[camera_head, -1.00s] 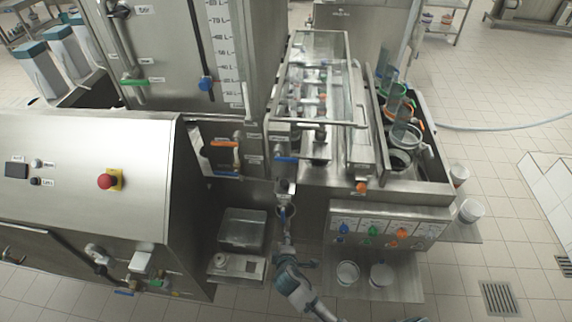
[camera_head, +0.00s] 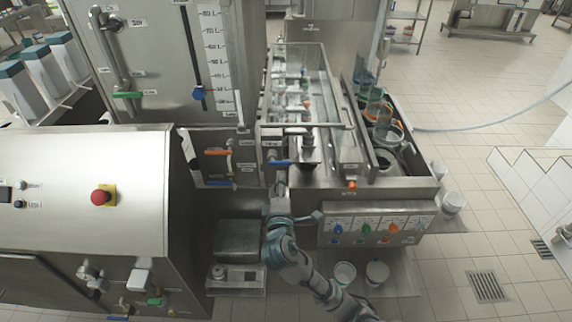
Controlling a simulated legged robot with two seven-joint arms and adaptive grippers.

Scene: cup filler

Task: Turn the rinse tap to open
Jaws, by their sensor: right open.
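Several taps show on the machine, and their labels are too small to read, so I cannot tell which one is the rinse tap. A blue handle (camera_head: 219,184) lies below the orange one, and a green-handled tap (camera_head: 128,95) is at upper left. My right gripper (camera_head: 279,195) is open, just below the blue-handled tap at the machine's middle. Its fingertips are small and hard to make out. My left gripper is not in view.
A steel sink box (camera_head: 237,239) lies left of my right arm. A red emergency button (camera_head: 100,197) is on the left cabinet.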

